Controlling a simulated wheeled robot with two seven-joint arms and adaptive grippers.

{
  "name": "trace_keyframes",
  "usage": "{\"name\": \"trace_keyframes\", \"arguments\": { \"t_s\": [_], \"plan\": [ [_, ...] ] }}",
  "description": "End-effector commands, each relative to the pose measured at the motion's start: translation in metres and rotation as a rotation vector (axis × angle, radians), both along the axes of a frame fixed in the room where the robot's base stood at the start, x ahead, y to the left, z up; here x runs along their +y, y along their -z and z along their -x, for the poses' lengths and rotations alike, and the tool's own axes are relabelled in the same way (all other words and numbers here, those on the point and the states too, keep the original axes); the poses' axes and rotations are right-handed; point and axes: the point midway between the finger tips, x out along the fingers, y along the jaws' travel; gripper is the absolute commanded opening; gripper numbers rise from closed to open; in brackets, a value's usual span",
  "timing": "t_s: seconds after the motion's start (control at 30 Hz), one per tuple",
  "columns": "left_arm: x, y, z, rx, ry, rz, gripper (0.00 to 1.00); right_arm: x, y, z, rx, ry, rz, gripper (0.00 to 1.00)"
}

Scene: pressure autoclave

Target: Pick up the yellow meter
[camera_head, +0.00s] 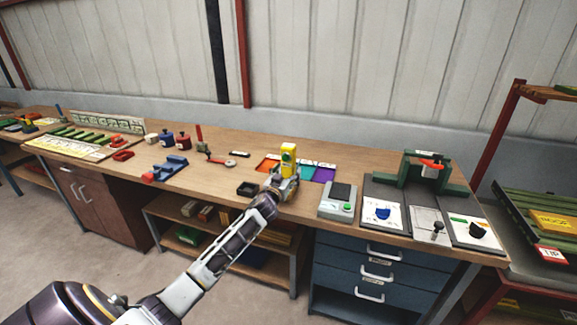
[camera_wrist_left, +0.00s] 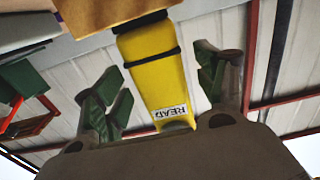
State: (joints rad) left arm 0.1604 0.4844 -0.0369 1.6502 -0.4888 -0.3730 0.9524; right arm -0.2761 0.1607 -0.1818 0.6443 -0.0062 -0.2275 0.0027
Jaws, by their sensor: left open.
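In the left wrist view the meter (camera_wrist_left: 158,72) shows a black band and a white label reading READ. My left gripper (camera_head: 284,181) is at the meter's lower part and hides some of it. Its green-padded fingers (camera_wrist_left: 160,88) are open, one on each side of the meter, with visible gaps. My right gripper is out of view.
A small black tray (camera_head: 247,189) is left of the gripper. A grey device (camera_head: 338,201) and a green press (camera_head: 430,172) stand to the right. Blue clamps (camera_head: 171,166) lie left.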

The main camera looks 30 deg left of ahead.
Motion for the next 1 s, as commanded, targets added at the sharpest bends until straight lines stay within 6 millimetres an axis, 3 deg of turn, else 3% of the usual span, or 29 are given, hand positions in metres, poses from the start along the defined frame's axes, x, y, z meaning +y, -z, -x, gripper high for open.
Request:
{"name": "trace_keyframes", "arguments": {
  "t_s": [0.33, 0.87, 1.0],
  "plan": [
    [0.005, 0.0, -0.021, 0.0, 0.0, 0.0, 0.71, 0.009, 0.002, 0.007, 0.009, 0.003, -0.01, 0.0],
    [0.005, 0.0, -0.022, 0.0, 0.0, -0.001, 0.71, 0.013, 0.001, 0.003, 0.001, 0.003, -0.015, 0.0],
    [0.005, 0.0, -0.022, 0.0, 0.0, -0.001, 0.57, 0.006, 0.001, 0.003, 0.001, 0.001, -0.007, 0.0]
  ]
}}
